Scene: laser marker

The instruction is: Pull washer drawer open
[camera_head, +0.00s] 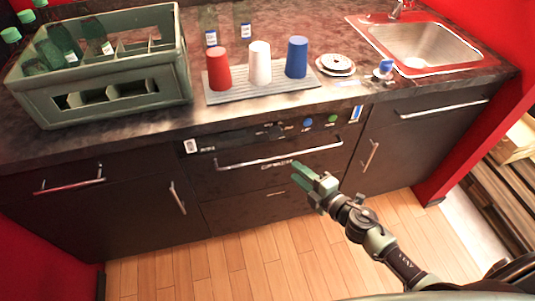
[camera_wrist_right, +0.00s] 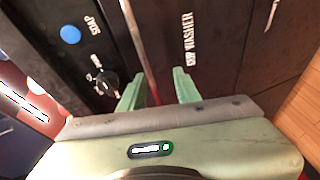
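The dark built-in washer (camera_head: 240,178) sits under the counter. Its long metal bar handle (camera_head: 235,162) runs across the upper front, below the control panel, and the front looks shut. My right gripper (camera_head: 294,170) is open and empty just in front of the washer, near the right half of the handle and slightly below it in the picture. In the right wrist view the handle (camera_wrist_right: 137,40) runs down toward the gap between the two green fingers (camera_wrist_right: 160,82). I cannot tell whether the fingers touch it. My left gripper is not in view.
A green bottle crate (camera_head: 120,103), a ridged mat with red, white and blue cups (camera_head: 260,65), and a sink (camera_head: 420,45) are on the counter. Cabinets with handles flank the washer. The wooden floor (camera_head: 200,265) in front is clear at the left.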

